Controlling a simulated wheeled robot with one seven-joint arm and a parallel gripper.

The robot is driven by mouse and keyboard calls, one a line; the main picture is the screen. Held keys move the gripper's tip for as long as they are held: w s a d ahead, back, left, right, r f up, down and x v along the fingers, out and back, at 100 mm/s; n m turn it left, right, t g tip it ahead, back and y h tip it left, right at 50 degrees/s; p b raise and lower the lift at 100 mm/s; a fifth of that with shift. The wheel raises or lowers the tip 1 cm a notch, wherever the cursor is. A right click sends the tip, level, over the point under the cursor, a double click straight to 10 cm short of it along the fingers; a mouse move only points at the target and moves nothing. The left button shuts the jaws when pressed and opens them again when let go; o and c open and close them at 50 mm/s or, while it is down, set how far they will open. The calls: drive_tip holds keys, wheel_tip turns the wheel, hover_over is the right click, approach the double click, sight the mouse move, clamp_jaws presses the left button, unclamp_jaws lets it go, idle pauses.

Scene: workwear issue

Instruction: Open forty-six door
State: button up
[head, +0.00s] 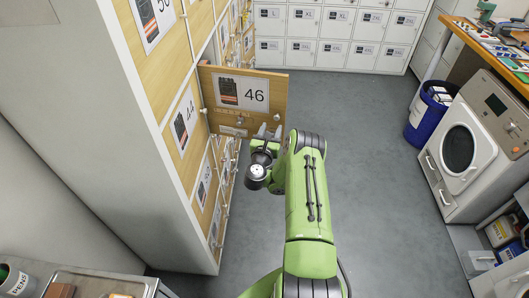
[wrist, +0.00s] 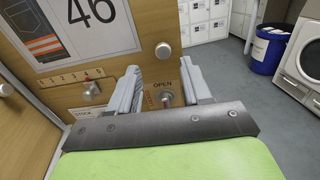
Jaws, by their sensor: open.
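The forty-six door (head: 209,90) is a wooden panel with a white "46" label and a workwear picture. In the head view it stands out from the locker wall, swung open. The wrist view shows its face (wrist: 120,62) close up, with a round metal knob (wrist: 162,51), a numbered slider (wrist: 91,88) and a small metal fitting (wrist: 168,98) beside the word OPEN. My gripper (head: 268,131) is at the door's lower right part. Its fingers (wrist: 162,84) are apart, one on each side of the small fitting, with nothing visibly held. I cannot tell whether they touch the door.
The locker wall (head: 182,127) with door 44 runs along the left. White lockers (head: 300,47) line the back. A blue bin (head: 424,120), a washing machine (head: 470,145) and a cluttered bench (head: 470,32) stand at the right. The grey floor (head: 365,170) between is clear.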

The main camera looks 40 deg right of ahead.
drive_tip(key=b+v, duration=1.1)
drive_tip(key=b, duration=0.3)
drive_tip(key=shift+b, duration=0.3)
drive_tip(key=shift+s+d+r, duration=0.1)
drive_tip(key=shift+d+r, duration=0.05)
